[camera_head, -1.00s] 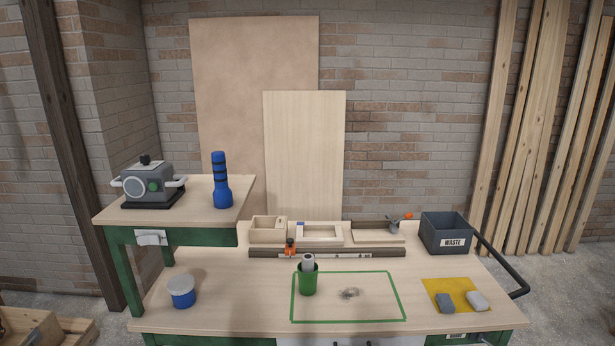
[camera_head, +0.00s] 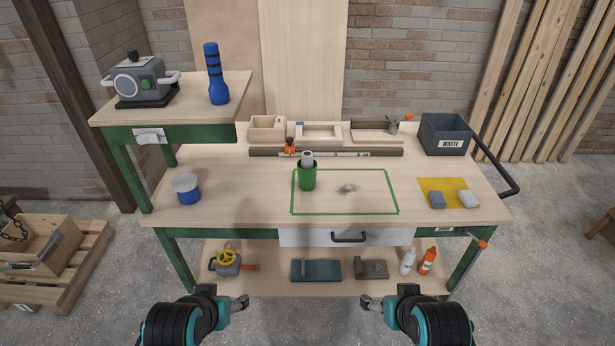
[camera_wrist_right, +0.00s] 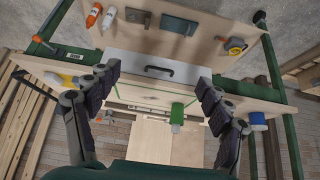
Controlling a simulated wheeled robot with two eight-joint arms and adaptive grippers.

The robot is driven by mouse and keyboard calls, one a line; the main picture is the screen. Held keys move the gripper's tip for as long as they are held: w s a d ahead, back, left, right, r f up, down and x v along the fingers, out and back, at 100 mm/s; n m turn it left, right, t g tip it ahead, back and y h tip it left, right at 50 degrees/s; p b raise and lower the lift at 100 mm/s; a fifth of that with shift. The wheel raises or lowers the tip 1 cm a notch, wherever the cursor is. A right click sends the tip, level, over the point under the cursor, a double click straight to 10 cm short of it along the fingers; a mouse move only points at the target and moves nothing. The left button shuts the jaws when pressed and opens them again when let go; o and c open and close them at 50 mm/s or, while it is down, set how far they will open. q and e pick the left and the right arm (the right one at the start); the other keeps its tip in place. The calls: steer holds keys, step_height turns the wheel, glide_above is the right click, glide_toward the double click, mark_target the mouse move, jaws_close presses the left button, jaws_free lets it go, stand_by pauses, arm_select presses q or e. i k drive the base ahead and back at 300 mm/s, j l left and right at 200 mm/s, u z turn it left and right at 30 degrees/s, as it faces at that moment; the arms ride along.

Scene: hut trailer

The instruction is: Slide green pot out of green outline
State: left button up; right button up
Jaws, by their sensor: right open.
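The green pot (camera_head: 307,180) stands upright on the workbench with a pale cylinder (camera_head: 307,158) in it. It sits at the far left corner of the green outline (camera_head: 345,213), by its left line. The pot also shows in the right wrist view (camera_wrist_right: 178,112), with its cylinder end visible. My left gripper (camera_head: 242,303) is in front of the bench, low and far from the pot; its jaw state is unclear. My right gripper (camera_head: 370,303) is also in front of the bench, apart from the pot. In the wrist view its fingers (camera_wrist_right: 158,76) are spread wide and empty.
Grey shavings (camera_head: 347,189) lie inside the outline. A blue tub (camera_head: 187,188) stands left. A yellow sheet (camera_head: 430,184) with two blocks and a waste bin (camera_head: 446,134) are at right. A rail (camera_head: 345,152) runs behind the pot. A drawer handle (camera_head: 348,238) sticks out in front.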

mark_target(306, 178)
steer(key=i+l, duration=0.25)
steer(key=i, duration=0.2)
steer(key=i+l, duration=0.25)
steer(key=i, duration=0.2)
steer(key=i+l, duration=0.25)
steer(key=i, duration=0.2)
